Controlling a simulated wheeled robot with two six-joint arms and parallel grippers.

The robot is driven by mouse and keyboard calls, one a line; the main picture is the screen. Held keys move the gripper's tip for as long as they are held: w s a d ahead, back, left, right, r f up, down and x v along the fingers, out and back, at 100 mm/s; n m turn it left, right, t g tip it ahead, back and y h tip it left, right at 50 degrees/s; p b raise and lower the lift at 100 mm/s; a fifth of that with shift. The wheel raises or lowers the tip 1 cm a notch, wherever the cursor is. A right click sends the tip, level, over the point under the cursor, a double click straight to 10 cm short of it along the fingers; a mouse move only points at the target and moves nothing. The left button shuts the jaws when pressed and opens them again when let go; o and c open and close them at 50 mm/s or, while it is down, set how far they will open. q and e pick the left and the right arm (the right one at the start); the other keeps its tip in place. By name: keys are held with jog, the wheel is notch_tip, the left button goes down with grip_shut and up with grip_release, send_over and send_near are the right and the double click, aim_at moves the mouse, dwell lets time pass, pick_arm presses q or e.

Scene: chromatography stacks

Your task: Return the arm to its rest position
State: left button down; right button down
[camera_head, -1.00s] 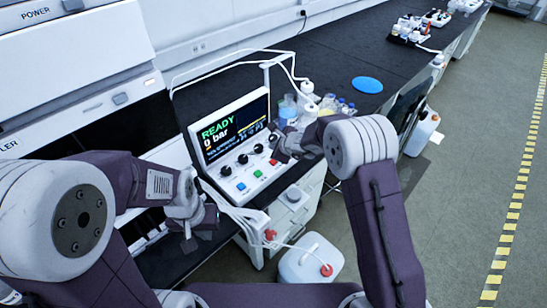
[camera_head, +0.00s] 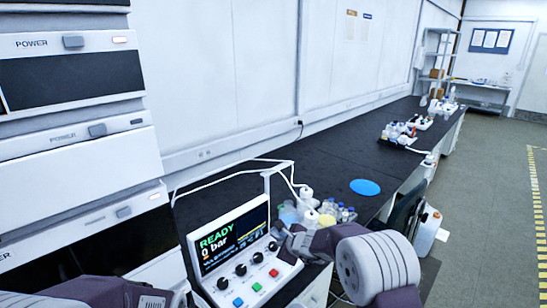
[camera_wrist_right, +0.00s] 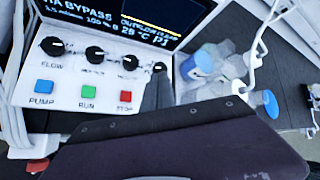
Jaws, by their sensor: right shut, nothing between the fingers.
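My right arm comes in at the lower right of the head view. Its gripper (camera_head: 290,238) is shut and empty, at the right end of the control unit (camera_head: 235,250), close to its screen edge and knobs. I cannot tell whether it touches the unit. The unit's screen reads READY and 0 bar. In the right wrist view the unit's panel (camera_wrist_right: 75,75) shows knobs and blue, green and red buttons, behind a dark purple part of my arm. Only a piece of my left arm shows at the bottom left of the head view; its gripper is out of frame.
Bottles (camera_head: 325,212) stand just behind my right gripper, beneath a white tubing frame (camera_head: 265,172). A blue disc (camera_head: 365,187) lies on the dark bench (camera_head: 325,160). Stacked instruments (camera_head: 75,150) rise at the left. A white canister (camera_head: 427,232) stands right of the bench on open floor.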

jog(key=s+d+r+n, duration=0.6)
jog(key=s+r, duration=0.1)
jog(key=s, duration=0.2)
jog(key=s+d+f+n+g+h, duration=0.2)
jog(key=s+d+f+n+g, duration=0.2)
jog(key=s+n, duration=0.4)
jog(key=s+d+f+n+g+h+p, duration=0.1)
jog(key=s+d+f+n+g, duration=0.3)
jog(key=s, duration=1.3)
jog(key=d+f+n, duration=0.1)
jog(key=n, duration=0.2)
jog(key=shift+d+n+h, duration=0.15)
jog(key=shift+n+h, duration=0.25)
jog(key=shift+s, duration=0.1)
